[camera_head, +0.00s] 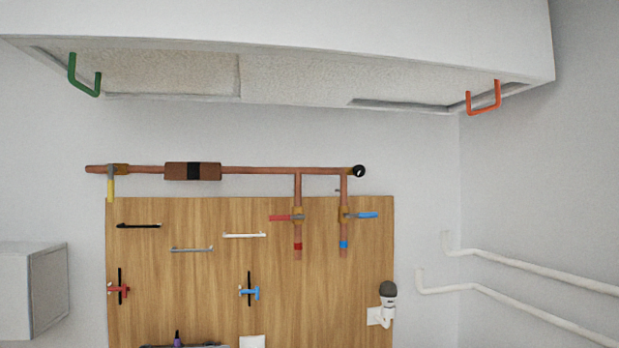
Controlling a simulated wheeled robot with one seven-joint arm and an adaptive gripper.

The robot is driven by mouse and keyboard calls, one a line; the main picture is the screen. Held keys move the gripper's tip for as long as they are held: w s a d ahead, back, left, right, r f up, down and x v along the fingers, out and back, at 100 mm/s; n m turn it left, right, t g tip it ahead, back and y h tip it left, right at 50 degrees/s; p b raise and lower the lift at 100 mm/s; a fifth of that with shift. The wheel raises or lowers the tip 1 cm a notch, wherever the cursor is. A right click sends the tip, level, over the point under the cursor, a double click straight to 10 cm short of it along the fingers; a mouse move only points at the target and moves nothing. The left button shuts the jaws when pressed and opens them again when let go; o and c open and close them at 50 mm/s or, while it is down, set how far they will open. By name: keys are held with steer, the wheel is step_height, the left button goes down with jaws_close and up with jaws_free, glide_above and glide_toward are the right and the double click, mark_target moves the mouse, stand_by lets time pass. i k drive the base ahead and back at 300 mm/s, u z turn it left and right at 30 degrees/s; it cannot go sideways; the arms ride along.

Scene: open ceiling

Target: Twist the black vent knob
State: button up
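A small round black knob (358,171) sits at the right end of the horizontal copper pipe (260,170), above the top edge of the wooden board. A light mark shows on its face. A second dark round cap (388,289) tops a short white fitting (388,311) at the lower right of the board. Which of the two is the vent knob is not certain from this view. My gripper is not in view.
The wooden board (205,290) carries red (285,217) and blue (367,215) valve levers. Green (86,78) and orange (484,98) handles hang on the ceiling panels. White pipes (520,265) run along the right wall. A grey box (30,290) is at the left.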

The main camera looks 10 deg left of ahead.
mark_target(359, 170)
steer(key=k, duration=0.5)
steer(key=u, duration=1.65)
steer(key=i, duration=1.2)
steer(key=z, duration=2.05)
